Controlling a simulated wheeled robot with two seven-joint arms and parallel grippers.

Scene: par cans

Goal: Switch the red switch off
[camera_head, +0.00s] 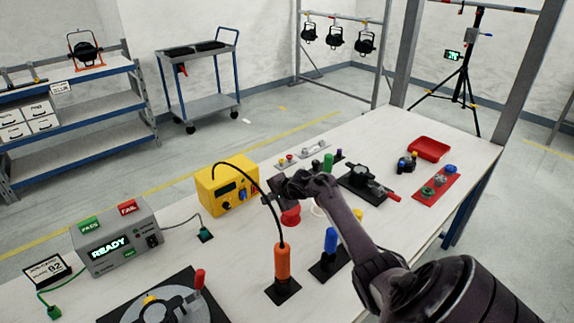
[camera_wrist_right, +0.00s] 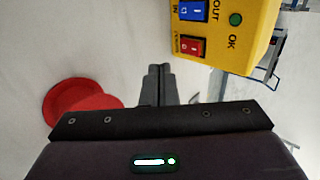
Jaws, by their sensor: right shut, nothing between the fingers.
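The red switch (camera_wrist_right: 190,47) is a rocker marked 0 and I on the yellow box (camera_wrist_right: 234,62), below a blue switch (camera_wrist_right: 193,11) in the right wrist view. I cannot tell which side of it is pressed in. My right gripper (camera_wrist_right: 158,72) is shut and empty. Its fingertips are close to the box, apart from the red switch. In the head view the right gripper (camera_head: 277,192) is just right of the box. My left gripper is not in view.
A red round object (camera_wrist_right: 80,98) lies beside the right gripper. An orange handle (camera_head: 282,262) with a black cable and a blue handle (camera_head: 330,240) stand in front. A grey READY tester (camera_head: 118,240) is at left. A red tray (camera_head: 430,149) lies at the far right.

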